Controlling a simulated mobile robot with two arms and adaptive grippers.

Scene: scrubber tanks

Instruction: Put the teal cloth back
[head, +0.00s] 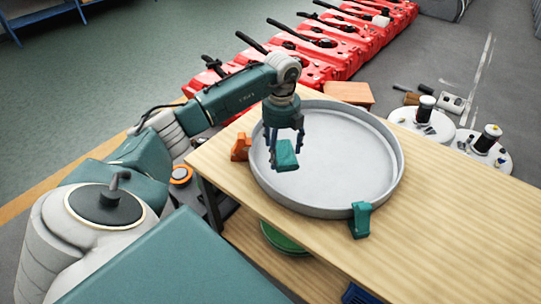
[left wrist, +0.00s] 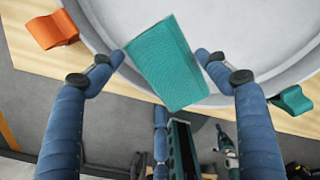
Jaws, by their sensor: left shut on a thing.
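My left gripper (head: 285,151) is shut on a teal cloth (head: 287,160), a small folded block shape, over the left part of a large round grey tray (head: 330,207). In the left wrist view the teal cloth (left wrist: 165,65) sits between the two blue fingertips (left wrist: 161,57). I cannot tell how high it is above the tray floor. My right gripper is not in view.
The tray stands on a wooden table (head: 440,225) that is bare on the right. A green round item (head: 283,242) is on the shelf below. Red machines (head: 330,45) and white round tanks (head: 425,124) stand behind.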

